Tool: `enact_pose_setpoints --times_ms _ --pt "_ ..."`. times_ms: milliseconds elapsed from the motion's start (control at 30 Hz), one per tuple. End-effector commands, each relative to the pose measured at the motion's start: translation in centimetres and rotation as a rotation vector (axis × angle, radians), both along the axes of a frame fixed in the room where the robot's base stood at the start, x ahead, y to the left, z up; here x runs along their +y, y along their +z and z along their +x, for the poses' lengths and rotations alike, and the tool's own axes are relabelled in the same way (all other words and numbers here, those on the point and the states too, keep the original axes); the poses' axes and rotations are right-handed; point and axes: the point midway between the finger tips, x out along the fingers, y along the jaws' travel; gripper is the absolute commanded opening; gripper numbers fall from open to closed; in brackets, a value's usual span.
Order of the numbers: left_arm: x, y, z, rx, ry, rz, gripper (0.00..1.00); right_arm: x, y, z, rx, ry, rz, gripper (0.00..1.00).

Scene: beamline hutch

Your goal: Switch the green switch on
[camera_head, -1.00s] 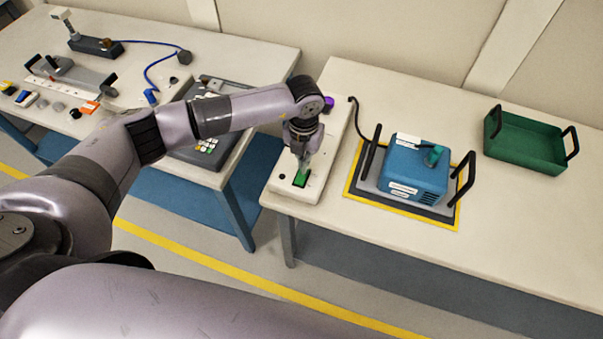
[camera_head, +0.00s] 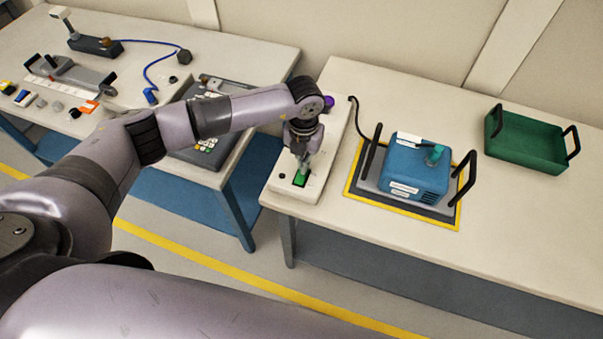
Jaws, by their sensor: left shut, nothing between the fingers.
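The green switch (camera_head: 300,179) sits near the front end of a white panel (camera_head: 318,178) on the left side of the right table. My left gripper (camera_head: 303,165) is shut and empty. It points down at the switch from just above its far edge, and I cannot tell whether its fingertips touch it. The switch's far part is partly hidden by the fingers, and its on or off position cannot be made out. My right gripper is out of view.
A blue box (camera_head: 413,172) on a yellow-edged mat with black handles stands right of the panel. A green tray (camera_head: 527,141) is farther right. A purple knob (camera_head: 328,102) is at the panel's far end. The left table (camera_head: 225,62) holds several devices.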

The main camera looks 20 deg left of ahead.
Motion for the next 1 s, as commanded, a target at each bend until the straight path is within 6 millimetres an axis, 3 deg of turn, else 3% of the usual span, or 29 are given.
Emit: enact_pose_setpoints --times_ms 1000 --pt "0.0 -1.6 0.0 0.001 0.0 0.0 0.0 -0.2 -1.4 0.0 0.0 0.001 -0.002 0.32"
